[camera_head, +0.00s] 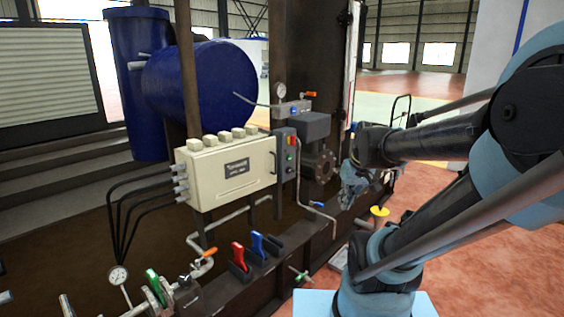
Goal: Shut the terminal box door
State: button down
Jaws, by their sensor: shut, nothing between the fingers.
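The terminal box (205,198) is a cream cabinet on the skid frame, left of centre, with a dark label on its front. Its door (250,178) forms the front face and looks flush with the box; a small gap could not be told at this size. A dark handle (273,162) is at the door's right edge. My gripper (350,188) is right of the box, apart from it, with its fingers together and nothing seen in them. The fingertips are small and partly lost against dark pipework.
A grey switch box (288,160) with coloured buttons stands between the terminal box and my gripper. A flanged pipe (322,165) is close to my gripper. Red (239,256) and blue (258,246) levers stand below. A yellow knob (380,211) is below my arm. Open floor lies right.

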jog(key=w+a+r+n+t+y, duration=0.15)
jog(key=w+a, duration=0.25)
jog(key=w, duration=0.5)
jog(key=w+a+r+n+y, duration=0.1)
jog(key=w+a+r+n, duration=0.2)
jog(key=w, duration=0.7)
jog(key=n+t+y, duration=0.2)
jog(key=y, duration=0.1)
send_near(282, 158)
jog(key=s+a+f, duration=0.2)
jog(key=a+f, duration=0.2)
jog(key=shift+w+a, duration=0.3)
jog(key=shift+a, duration=0.25)
jog(key=shift+g, duration=0.25)
